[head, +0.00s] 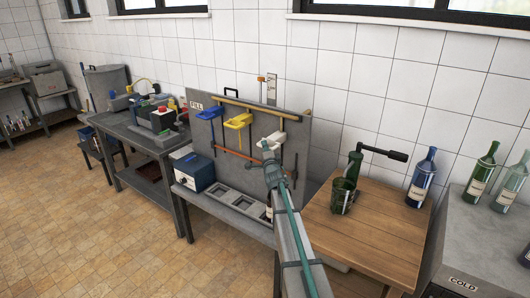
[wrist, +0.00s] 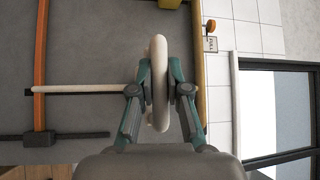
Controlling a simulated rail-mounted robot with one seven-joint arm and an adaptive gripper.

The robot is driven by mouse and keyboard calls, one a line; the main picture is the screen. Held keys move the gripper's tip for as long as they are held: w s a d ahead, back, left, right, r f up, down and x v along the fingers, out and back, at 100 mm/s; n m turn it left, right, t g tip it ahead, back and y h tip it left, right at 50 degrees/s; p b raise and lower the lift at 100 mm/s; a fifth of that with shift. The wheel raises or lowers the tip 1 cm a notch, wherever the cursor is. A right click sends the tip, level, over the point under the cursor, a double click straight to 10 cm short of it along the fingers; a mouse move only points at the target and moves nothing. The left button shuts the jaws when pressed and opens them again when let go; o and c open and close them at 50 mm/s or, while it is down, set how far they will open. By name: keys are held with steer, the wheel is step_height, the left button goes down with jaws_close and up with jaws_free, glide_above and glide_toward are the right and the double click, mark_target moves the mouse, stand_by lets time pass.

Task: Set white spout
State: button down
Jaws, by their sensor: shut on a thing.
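The white spout (head: 275,138) is at the right of the grey filling board, right of the blue spout (head: 206,122) and the yellow spout (head: 239,120). In the wrist view its white looped part (wrist: 160,50) stands edge-on between the fingers, with a thin pale rod (wrist: 75,89) running to the left. My gripper (head: 268,150) is at the white spout, and in the wrist view my gripper (wrist: 160,75) is closed on the loop from both sides. My arm hides part of the board and the area below the spout.
The grey board (head: 295,172) stands behind the spouts, above a tray with square recesses (head: 222,194). A blue box (head: 194,172) sits left of the tray. A wooden table (head: 365,228) at right holds a green corking device (head: 344,193) and a dark blue bottle (head: 421,178).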

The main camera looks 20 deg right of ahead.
step_height(320, 180, up, 5)
steer(key=p, duration=0.3)
steer(key=shift+r, duration=0.2)
steer(key=c, duration=1.1)
jaws_free()
steer(key=shift+r, duration=0.15)
steer(key=shift+c, duration=0.2)
steer(key=v, duration=1.2)
steer(key=shift+f, duration=0.2)
